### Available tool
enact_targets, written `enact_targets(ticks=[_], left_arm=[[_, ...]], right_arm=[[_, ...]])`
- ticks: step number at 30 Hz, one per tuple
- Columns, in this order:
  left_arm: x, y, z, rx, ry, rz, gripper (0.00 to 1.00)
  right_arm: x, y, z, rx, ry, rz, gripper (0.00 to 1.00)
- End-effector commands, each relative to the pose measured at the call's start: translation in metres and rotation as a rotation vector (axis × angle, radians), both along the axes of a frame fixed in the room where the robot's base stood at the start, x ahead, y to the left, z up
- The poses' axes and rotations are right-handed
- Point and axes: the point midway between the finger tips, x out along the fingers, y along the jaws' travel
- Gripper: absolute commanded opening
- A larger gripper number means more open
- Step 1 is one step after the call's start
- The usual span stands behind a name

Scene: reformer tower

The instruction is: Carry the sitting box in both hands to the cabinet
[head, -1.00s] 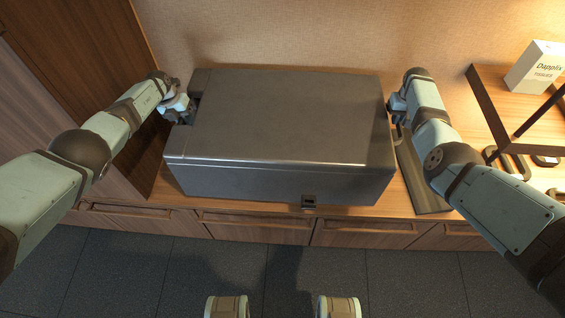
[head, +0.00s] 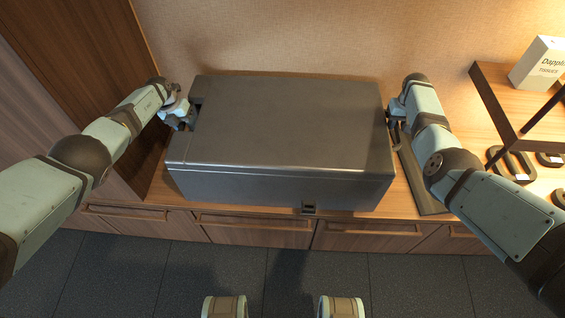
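The sitting box is a large dark grey lidded box (head: 285,125) in the middle of the head view, level, with a small latch on its front edge. It is over the top of a low wooden cabinet (head: 255,228) with drawer fronts; I cannot tell whether it rests there or hangs just above. My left gripper (head: 188,119) is at a notch in the box's left side. My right gripper (head: 393,116) is against or close beside the right side. The fingertips of both are mostly hidden, so their grip is unclear.
A tall wooden panel (head: 95,60) stands close on the left. A wall is behind the box. At the right are a wooden shelf (head: 487,100), a white tissue box (head: 541,62) and dark ring-shaped items (head: 512,165). A flat dark plate (head: 422,182) lies right of the box.

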Motion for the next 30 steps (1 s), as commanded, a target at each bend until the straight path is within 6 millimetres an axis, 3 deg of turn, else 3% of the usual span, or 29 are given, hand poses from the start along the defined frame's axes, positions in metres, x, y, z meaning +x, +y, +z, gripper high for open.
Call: enact_targets(ticks=[8,13,24,30], left_arm=[[0.000,0.002,0.001,0.001,0.000,0.001,0.44],[0.001,0.007,0.014,0.002,-0.003,0.001,0.44],[0.001,0.024,0.086,0.002,-0.003,0.000,0.44],[0.001,0.031,0.111,0.002,-0.002,0.001,0.44]], right_arm=[[0.000,-0.001,0.000,-0.001,0.000,0.000,0.36],[0.000,-0.001,0.000,-0.001,0.000,0.000,0.36],[0.000,-0.001,0.000,-0.001,0.000,0.000,0.36],[0.000,-0.001,0.000,-0.001,0.000,0.000,0.36]])
